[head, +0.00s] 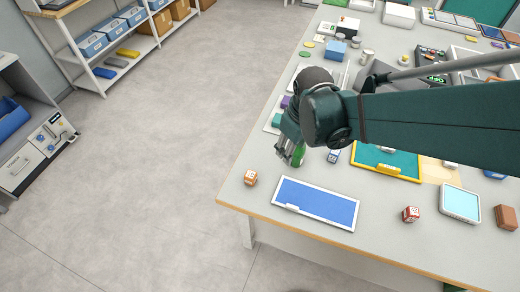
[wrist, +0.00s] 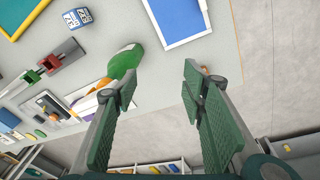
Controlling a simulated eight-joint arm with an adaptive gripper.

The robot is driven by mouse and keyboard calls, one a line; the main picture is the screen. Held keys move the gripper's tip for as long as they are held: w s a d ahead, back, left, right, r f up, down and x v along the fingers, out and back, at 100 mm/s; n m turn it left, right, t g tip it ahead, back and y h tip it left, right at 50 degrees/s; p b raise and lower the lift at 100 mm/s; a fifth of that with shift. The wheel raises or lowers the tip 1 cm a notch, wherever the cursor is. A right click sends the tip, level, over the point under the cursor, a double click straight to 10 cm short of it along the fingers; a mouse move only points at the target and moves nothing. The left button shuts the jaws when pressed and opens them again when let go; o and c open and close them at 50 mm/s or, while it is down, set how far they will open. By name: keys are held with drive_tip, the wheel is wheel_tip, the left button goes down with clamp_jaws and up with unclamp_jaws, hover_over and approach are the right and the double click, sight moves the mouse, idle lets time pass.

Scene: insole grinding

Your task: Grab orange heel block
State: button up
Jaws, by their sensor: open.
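A small orange block (head: 250,177) with white markings sits on the table near its front left corner, left of the blue panel. I take it as the orange heel block. A green, white and orange item (wrist: 122,66) lies near the left finger in that view.
A white-framed blue panel (head: 316,203) lies right of the block. A blue and white block (head: 333,156), a yellow-edged green board (head: 388,162) and a red block (head: 411,214) are farther right. The table edge (head: 222,203) is close to the orange block; open floor lies beyond.

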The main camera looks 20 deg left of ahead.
sight(250, 174)
drive_tip(key=s+a+f+n, duration=0.1)
drive_tip(key=a+f, duration=0.2)
drive_tip(key=a, duration=0.1)
drive_tip(key=s+a+f+n+g, duration=0.1)
drive_tip(key=s+a+f+n, duration=0.1)
drive_tip(key=a+f, duration=0.1)
drive_tip(key=s+a+f+n, duration=0.1)
drive_tip(key=a+f, duration=0.3)
drive_tip(key=a, duration=0.1)
drive_tip(key=shift+s+a+h, duration=0.15)
drive_tip(key=shift+s+h, duration=0.05)
drive_tip(key=shift+h, duration=0.2)
drive_tip(key=shift+s+a+f+n+g, duration=0.3)
drive_tip(key=shift+a+f+n, duration=0.1)
drive_tip(key=shift+a+f, duration=0.05)
drive_tip(key=shift+f, duration=1.3)
drive_tip(key=shift+f, duration=0.15)
drive_tip(key=shift+f+b, duration=0.55)
drive_tip(key=shift+f, duration=1.9)
drive_tip(key=c, duration=1)
